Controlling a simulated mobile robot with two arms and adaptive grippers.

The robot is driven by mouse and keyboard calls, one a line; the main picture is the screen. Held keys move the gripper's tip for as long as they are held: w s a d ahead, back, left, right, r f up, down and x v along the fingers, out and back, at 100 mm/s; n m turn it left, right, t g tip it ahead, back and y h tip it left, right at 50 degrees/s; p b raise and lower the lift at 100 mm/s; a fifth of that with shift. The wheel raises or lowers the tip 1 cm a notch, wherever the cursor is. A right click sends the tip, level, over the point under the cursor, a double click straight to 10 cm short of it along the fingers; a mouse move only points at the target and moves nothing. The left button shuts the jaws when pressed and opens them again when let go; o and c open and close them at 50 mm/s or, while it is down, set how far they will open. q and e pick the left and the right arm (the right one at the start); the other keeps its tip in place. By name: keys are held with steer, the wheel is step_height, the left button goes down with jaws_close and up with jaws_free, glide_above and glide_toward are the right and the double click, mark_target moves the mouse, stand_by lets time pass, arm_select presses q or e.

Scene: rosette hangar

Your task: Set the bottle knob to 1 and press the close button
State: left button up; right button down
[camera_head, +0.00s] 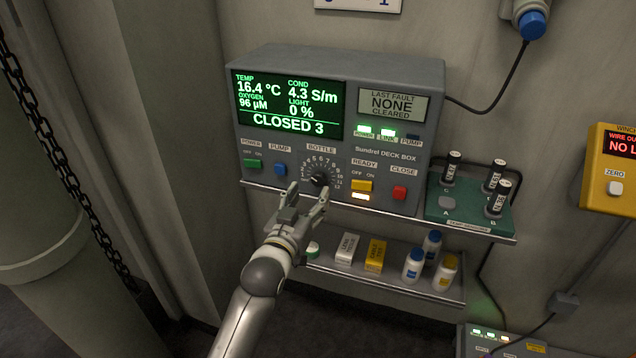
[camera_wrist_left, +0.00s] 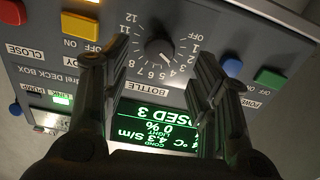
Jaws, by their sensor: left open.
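The bottle knob (camera_head: 320,176) is a dark round knob with a numbered dial under the word BOTTLE on the grey deck box (camera_head: 262,64). It also shows in the left wrist view (camera_wrist_left: 159,48), upside down; its exact setting is hard to read. The green display (camera_head: 288,104) reads CLOSED 3. The red close button (camera_head: 400,192) is at the panel's lower right and shows at the corner of the left wrist view (camera_wrist_left: 12,12). My left gripper (camera_head: 307,192) is open and empty, its fingers in front of the knob. It also shows in the left wrist view (camera_wrist_left: 160,62). My right gripper is not in view.
The yellow ready switch (camera_head: 361,185), with a lit lamp below, sits between knob and close button. The blue pump switch (camera_head: 280,169) is left of the knob. A green sensor rack (camera_head: 468,212) stands to the right. Bottles and boxes fill the lower shelf (camera_head: 385,285).

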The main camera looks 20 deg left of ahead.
mark_target(318, 182)
arm_select(q)
steer(key=shift+w+d, duration=0.1)
steer(key=shift+w, duration=2.95)
steer(key=shift+c, duration=0.4)
steer(key=shift+p, duration=0.3)
steer(key=c, duration=1)
